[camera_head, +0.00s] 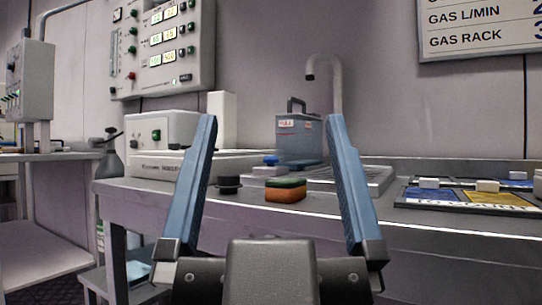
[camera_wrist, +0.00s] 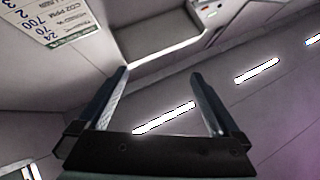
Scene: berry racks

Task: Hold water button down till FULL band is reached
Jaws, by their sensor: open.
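A blue button (camera_head: 270,159) on a small pale base sits on the bench, between my open fingers in the head view. Behind it stands a blue-grey container (camera_head: 298,140) with a handle. Its small white label with red lettering appears to read FULL, but the water level cannot be made out. A grey curved tap (camera_head: 337,75) rises behind the container. My gripper (camera_head: 272,119) is open and empty, its two blue fingers pointing up in front of the bench. The wrist view shows the same open gripper (camera_wrist: 159,74) facing wall and ceiling, with no button in sight.
An orange and green sponge (camera_head: 286,194) and a black round piece (camera_head: 229,184) lie on the near bench edge. A white instrument (camera_head: 160,130) stands left. Blue and yellow boards (camera_head: 465,195) lie right. A control panel (camera_head: 162,45) and a sign (camera_head: 480,28) hang behind.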

